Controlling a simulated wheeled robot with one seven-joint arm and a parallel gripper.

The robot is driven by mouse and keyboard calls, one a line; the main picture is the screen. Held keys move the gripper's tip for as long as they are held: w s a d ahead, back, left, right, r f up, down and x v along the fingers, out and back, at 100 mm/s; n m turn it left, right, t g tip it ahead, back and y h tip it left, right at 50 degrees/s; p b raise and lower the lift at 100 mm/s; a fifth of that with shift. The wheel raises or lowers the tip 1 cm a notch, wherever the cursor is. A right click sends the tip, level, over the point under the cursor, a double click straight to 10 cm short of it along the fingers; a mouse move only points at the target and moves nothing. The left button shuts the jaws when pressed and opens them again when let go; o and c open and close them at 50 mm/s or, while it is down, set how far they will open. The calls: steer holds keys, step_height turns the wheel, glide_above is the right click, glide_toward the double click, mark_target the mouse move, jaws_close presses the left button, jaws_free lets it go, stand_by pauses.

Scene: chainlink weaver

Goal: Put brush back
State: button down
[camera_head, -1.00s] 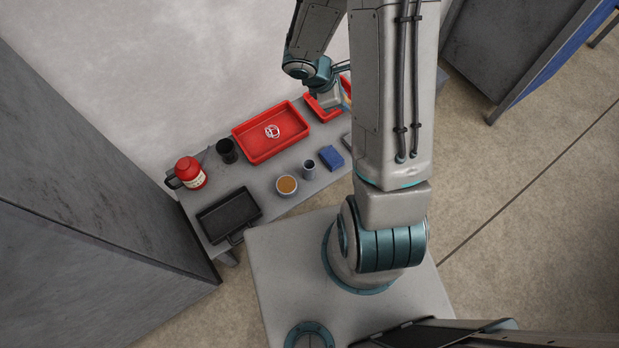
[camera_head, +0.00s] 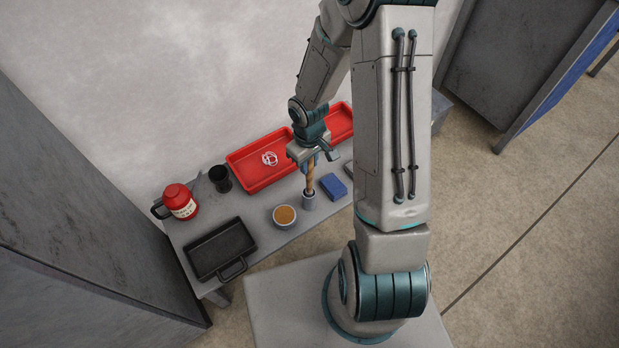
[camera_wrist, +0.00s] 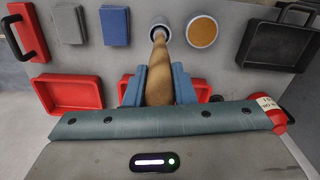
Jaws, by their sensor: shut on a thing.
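The brush (camera_head: 310,181) has a light wooden handle and points down, nearly upright. My gripper (camera_head: 310,163) is shut on its handle, above the table. In the wrist view the handle (camera_wrist: 160,80) lies between the two blue fingers. The small grey cup (camera_head: 309,201) stands right below. The brush's lower end is at the cup's mouth or just inside it; how deep it reaches is hidden. The cup's round rim also shows in the wrist view (camera_wrist: 159,21). The brush's upper end is hidden by my gripper.
Close to the cup are a bowl of brown sauce (camera_head: 284,216) and a blue block (camera_head: 334,187). A red tray (camera_head: 243,177), black cup (camera_head: 220,179), red jug (camera_head: 180,203) and black pan (camera_head: 220,249) also stand on the grey table (camera_head: 265,240).

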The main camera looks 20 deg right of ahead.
step_height(320, 180, down, 4)
steer(key=shift+f+b, duration=0.2)
steer(key=shift+b, duration=0.55)
steer(key=c, duration=1.2)
jaws_free()
steer(key=shift+r, duration=0.1)
step_height(320, 180, up, 12)
steer(key=p, duration=0.4)
steer(key=shift+r, duration=0.1)
steer(key=s+r+m, duration=0.2)
steer(key=s+r, duration=0.5)
steer(key=r, duration=0.2)
steer(key=s+r+m+t, duration=0.1)
steer(key=s+r+m, duration=0.2)
steer(key=s+r, duration=0.4)
step_height(320, 180, up, 3)
steer(key=shift+d+t, duration=0.25)
steer(key=shift+t, duration=0.05)
steer(key=shift+w, duration=0.1)
